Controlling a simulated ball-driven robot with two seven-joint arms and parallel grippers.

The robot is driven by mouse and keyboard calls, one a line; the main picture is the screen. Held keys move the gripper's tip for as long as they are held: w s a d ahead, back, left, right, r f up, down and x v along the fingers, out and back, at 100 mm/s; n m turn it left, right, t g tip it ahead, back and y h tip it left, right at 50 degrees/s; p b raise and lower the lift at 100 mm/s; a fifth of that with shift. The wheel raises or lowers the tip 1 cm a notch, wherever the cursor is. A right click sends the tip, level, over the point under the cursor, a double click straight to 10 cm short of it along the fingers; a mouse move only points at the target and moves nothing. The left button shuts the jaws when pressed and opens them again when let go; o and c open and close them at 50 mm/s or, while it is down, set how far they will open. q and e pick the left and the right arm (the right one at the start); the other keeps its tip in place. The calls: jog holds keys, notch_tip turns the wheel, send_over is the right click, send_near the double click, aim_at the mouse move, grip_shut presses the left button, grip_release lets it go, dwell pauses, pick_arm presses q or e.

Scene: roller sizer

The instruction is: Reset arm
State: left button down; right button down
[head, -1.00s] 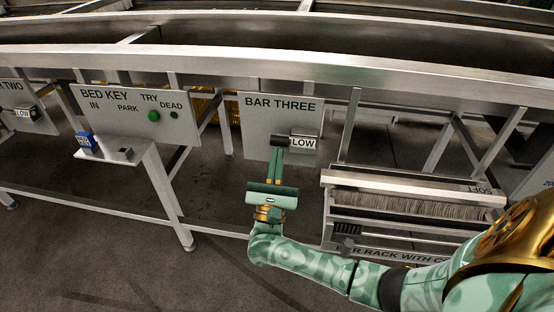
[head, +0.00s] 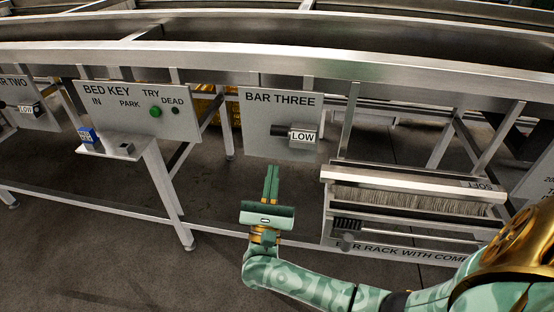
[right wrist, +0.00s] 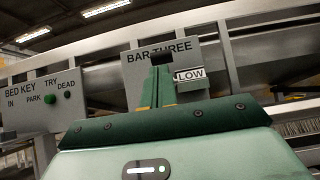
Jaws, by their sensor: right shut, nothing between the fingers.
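My right gripper (head: 271,180) is shut and empty, its green fingers together and pointing up, below the BAR THREE panel (head: 258,116) and apart from it. The panel carries a dark handle (head: 281,130) beside a grey block labelled LOW (head: 303,137). In the right wrist view, the shut fingers (right wrist: 158,85) stand in front of the panel and hide part of it, with the LOW label (right wrist: 189,74) just to their right. My left gripper is not in view.
At right, a rack (head: 410,180) with a brush stands close to my forearm. Open floor lies below the gripper.

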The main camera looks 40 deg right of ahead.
jog(key=v, duration=0.7)
jog(key=shift+a+r, duration=0.2)
jog(key=shift+a, duration=0.05)
